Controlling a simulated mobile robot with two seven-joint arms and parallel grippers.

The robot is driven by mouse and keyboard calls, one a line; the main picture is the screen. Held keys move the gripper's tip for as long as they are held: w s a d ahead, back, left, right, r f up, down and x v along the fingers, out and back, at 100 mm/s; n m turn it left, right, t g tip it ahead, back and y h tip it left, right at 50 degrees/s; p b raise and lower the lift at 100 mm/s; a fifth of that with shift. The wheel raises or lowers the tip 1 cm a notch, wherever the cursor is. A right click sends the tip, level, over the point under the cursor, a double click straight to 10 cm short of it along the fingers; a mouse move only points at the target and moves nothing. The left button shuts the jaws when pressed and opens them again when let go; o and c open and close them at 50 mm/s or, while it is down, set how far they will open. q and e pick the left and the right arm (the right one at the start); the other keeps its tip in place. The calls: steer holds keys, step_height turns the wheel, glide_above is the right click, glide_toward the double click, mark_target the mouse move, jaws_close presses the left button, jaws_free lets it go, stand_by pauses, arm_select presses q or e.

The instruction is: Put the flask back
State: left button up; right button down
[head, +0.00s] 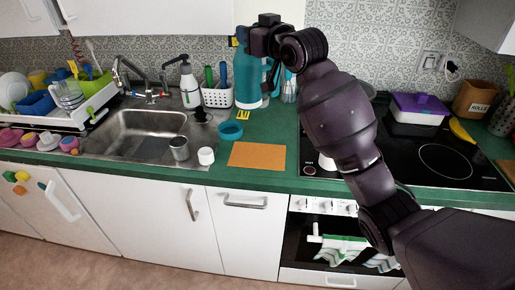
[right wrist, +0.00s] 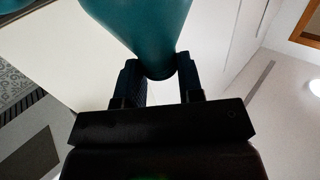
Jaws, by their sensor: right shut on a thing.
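The teal flask (head: 247,80) is upright at the back of the green counter, right of the white utensil basket. My right gripper (head: 262,40) is at its upper end, with the arm reaching in from the right. In the right wrist view the flask (right wrist: 140,25) sits between the two fingers (right wrist: 163,80), which are shut on it. I cannot tell whether its base touches the counter. Part of its top is hidden behind the gripper. My left gripper is not in view.
An orange-brown mat (head: 257,156), a teal ring-shaped item (head: 229,131) and a white cup-like item (head: 206,156) lie in front. The sink (head: 135,130) and soap bottle (head: 189,85) are left. The black hob (head: 430,150) and purple-lidded box (head: 420,106) are right.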

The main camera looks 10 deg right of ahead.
step_height(320, 180, down, 15)
steer(key=shift+r+b, duration=0.1)
steer(key=shift+b, duration=0.2)
steer(key=shift+f, duration=2.95)
steer(key=c, duration=0.8)
jaws_free()
steer(key=shift+f+b, duration=0.1)
steer(key=shift+b, duration=0.2)
steer(key=shift+o, duration=0.2)
glide_toward(256, 95)
step_height(256, 95, down, 6)
steer(key=s+d+f+m+h, duration=0.25)
steer(key=s+d+f, duration=0.3)
steer(key=f, duration=0.35)
steer(key=s+d+f+m+h, duration=0.1)
steer(key=s+d+f+h, duration=0.25)
steer(key=s+f, duration=0.5)
steer(key=s+d+f+m+g+h, duration=0.1)
steer(key=s+d+f, duration=0.2)
steer(key=s+f, duration=0.3)
steer(key=s+d+f+g+h, duration=0.2)
steer(key=s+d+f, duration=0.2)
steer(key=s, duration=0.4)
steer(key=shift+s+f+m, duration=0.35)
steer(key=shift+f, duration=0.5)
